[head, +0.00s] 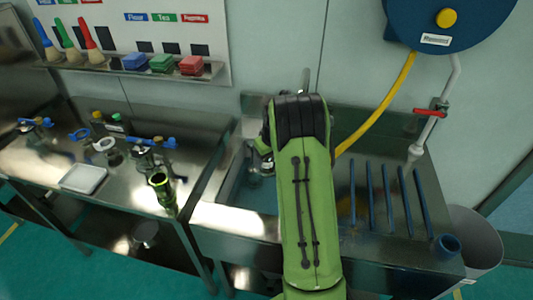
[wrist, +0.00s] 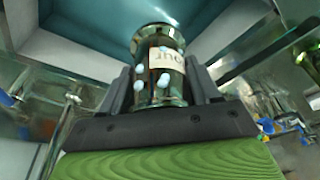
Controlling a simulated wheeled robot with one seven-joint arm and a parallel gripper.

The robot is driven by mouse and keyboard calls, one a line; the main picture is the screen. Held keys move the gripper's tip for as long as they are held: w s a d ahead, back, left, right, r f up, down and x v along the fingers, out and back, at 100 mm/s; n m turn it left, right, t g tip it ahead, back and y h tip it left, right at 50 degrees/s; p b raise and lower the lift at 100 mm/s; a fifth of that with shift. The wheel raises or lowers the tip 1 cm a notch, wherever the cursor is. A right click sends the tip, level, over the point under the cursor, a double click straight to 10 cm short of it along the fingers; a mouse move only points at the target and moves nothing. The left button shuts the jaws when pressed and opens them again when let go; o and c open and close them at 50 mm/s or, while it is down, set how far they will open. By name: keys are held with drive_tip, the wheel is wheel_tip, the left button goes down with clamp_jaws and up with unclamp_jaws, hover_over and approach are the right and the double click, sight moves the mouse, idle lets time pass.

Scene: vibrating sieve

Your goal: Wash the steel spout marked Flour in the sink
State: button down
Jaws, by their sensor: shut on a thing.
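The steel spout (wrist: 160,88) is held upright in the picture between the two dark fingers of my gripper (wrist: 161,90) in the wrist view. Its pale label shows only part of a word, which fits Flour. Several whitish-blue drops or foam blobs cling to its side. In the head view my green arm reaches over the sink (head: 232,218) and hides most of the gripper. A small part of the spout (head: 254,174) seems to show at the arm's left edge, over the basin. Whether it touches the sink is hidden.
A yellow hose (head: 379,105) hangs from the blue reel (head: 430,22) behind the arm.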

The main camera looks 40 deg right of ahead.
wheel_tip(320, 180, down, 24)
drive_tip(key=b, duration=1.7)
drive_tip(key=shift+w, duration=0.1)
drive_tip(key=shift+r, duration=0.1)
drive_tip(key=shift+s+d, duration=0.7)
drive_tip(key=shift+w+a, duration=0.15)
drive_tip(key=shift+w+a, duration=0.55)
